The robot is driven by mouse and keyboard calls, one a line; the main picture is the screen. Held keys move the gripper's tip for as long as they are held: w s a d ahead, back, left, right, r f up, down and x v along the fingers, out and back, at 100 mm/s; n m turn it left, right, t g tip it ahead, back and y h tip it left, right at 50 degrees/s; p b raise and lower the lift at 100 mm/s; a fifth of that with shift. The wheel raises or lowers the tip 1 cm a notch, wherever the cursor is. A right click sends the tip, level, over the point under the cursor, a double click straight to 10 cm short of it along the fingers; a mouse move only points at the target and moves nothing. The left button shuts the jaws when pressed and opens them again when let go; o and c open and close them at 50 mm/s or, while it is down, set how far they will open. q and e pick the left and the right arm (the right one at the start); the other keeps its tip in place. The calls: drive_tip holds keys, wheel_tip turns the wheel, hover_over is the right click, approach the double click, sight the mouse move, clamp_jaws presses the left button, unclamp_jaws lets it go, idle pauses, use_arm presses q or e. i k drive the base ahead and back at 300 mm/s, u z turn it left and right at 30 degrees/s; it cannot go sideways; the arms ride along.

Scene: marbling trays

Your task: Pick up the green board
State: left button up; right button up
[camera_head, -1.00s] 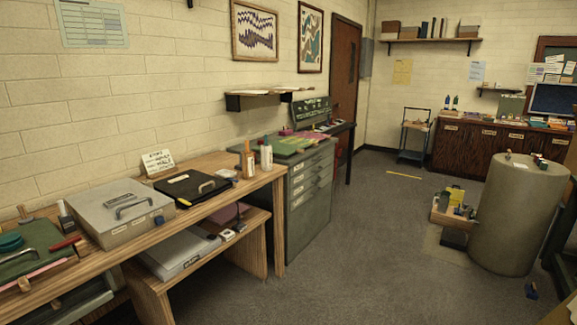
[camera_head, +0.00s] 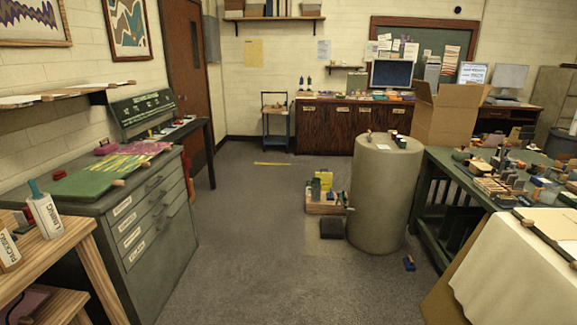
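A flat green board (camera_head: 82,181) lies on top of the grey-green drawer cabinet (camera_head: 150,228) at the left, towards its near end. A yellow-green patterned sheet (camera_head: 118,163) and a pink piece (camera_head: 148,147) lie behind it on the same top. A dark green sign with white lettering (camera_head: 143,110) stands upright further back. I cannot tell for sure which green thing the task names. Neither of my grippers is in view.
A wooden bench (camera_head: 62,245) with bottles stands at the near left. A grey cylinder (camera_head: 378,195) stands mid-floor with a low crate beside it. A cluttered green table (camera_head: 440,170) and a cloth-covered table (camera_head: 520,270) are at the right. The floor (camera_head: 240,250) between is clear.

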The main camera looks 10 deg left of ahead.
sight(78, 183)
drive_tip(key=z, duration=0.25)
drive_tip(key=i, duration=2.35)
drive_tip(key=u, duration=0.55)
drive_tip(key=i, duration=1.45)
drive_tip(key=u, duration=1.6)
drive_tip(key=i, duration=0.9)
drive_tip(key=u, duration=0.6)
